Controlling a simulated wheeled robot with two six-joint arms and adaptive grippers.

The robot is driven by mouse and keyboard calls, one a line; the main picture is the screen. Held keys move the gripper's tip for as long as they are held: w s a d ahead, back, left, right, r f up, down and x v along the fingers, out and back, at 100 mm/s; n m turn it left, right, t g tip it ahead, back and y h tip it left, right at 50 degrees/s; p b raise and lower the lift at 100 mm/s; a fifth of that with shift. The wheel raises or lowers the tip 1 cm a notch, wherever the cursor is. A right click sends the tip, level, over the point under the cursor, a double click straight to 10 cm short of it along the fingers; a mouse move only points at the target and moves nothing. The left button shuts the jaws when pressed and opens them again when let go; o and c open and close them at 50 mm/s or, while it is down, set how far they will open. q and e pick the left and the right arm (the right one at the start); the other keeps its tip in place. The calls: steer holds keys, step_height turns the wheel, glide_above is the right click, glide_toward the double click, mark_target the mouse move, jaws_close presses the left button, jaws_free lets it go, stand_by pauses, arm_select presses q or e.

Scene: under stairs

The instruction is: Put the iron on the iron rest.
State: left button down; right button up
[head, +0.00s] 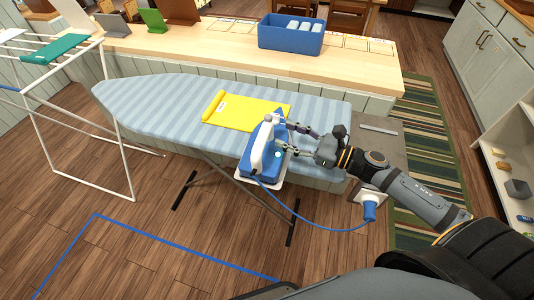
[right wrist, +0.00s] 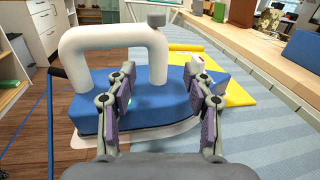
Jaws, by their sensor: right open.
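The blue iron (head: 262,160) with a white handle stands flat at the near edge of the striped ironing board (head: 165,100). A pale plate (head: 274,182), which looks like the iron rest, shows under its near end; the pale plate also shows in the right wrist view (right wrist: 82,142). My right gripper (head: 290,140) is open at the iron's right side. In the right wrist view, its spread fingers (right wrist: 163,95) are in front of the blue body (right wrist: 160,90) and below the handle (right wrist: 75,40). Contact cannot be told. My left gripper is not in view.
A yellow cloth (head: 245,112) lies behind the iron. A blue cord (head: 300,218) runs to a blue plug (head: 370,208). A counter with a blue bin (head: 291,34) stands behind the board, a white drying rack (head: 75,75) at left. The board's left part is clear.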

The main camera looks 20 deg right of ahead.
mark_target(270, 139)
steer(key=shift+w+a+r, duration=0.1)
steer(key=shift+w+a, duration=0.3)
steer(key=shift+b+x, duration=0.75)
steer(key=shift+x, duration=0.15)
steer(key=shift+w+a+r, duration=0.15)
steer(key=shift+w+a, duration=0.05)
steer(key=shift+a, duration=0.1)
steer(key=shift+p+x, duration=0.7)
steer(key=shift+x, duration=0.15)
steer(key=shift+w+a, duration=0.2)
steer(key=shift+a, duration=0.05)
steer(key=shift+w+a+f, duration=0.15)
steer(key=shift+f, duration=0.1)
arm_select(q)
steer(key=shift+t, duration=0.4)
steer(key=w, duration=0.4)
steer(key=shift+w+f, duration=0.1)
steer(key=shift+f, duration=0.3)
arm_select(e)
jaws_close()
